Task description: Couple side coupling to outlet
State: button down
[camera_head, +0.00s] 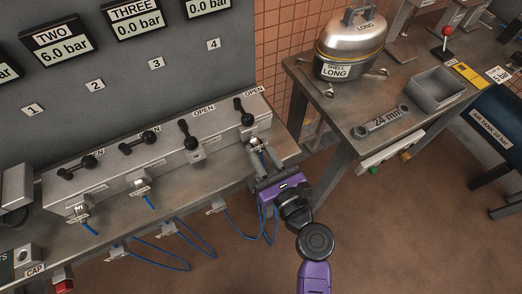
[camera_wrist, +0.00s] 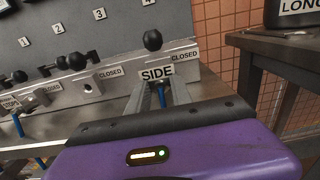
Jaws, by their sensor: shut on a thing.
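The side coupling (camera_wrist: 157,73) carries a white SIDE label and sits between my fingertips in the wrist view, with its blue hose (camera_wrist: 162,97) below. My gripper (camera_head: 262,154) is shut on it, in front of the manifold (camera_head: 228,118) under number 4. In the head view the coupling (camera_head: 257,142) shows small and bright at the fingertips. The number 4 outlet is hidden behind the coupling and fingers, so I cannot tell whether the two touch. The number 4 valve handle (camera_head: 244,113) stands above it. The number 3 outlet (camera_head: 197,155) is bare.
Two couplings with blue hoses (camera_head: 149,202) sit at outlets 1 and 2. Gauge TWO (camera_head: 62,48) reads 6.0 bar, THREE (camera_head: 137,20) 0.0 bar. A side table (camera_head: 340,108) at right bears a LONG shell (camera_head: 350,50), a 24 mm wrench (camera_head: 382,120) and a grey tray (camera_head: 438,88).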

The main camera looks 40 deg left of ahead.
aim_at(261, 153)
jog(key=shift+x, duration=1)
jog(key=c, duration=1.1)
grip_release()
jog(key=shift+d, duration=0.1)
jog(key=v, duration=0.7)
jog(key=shift+s+d, duration=0.15)
jog(key=shift+d, duration=0.15)
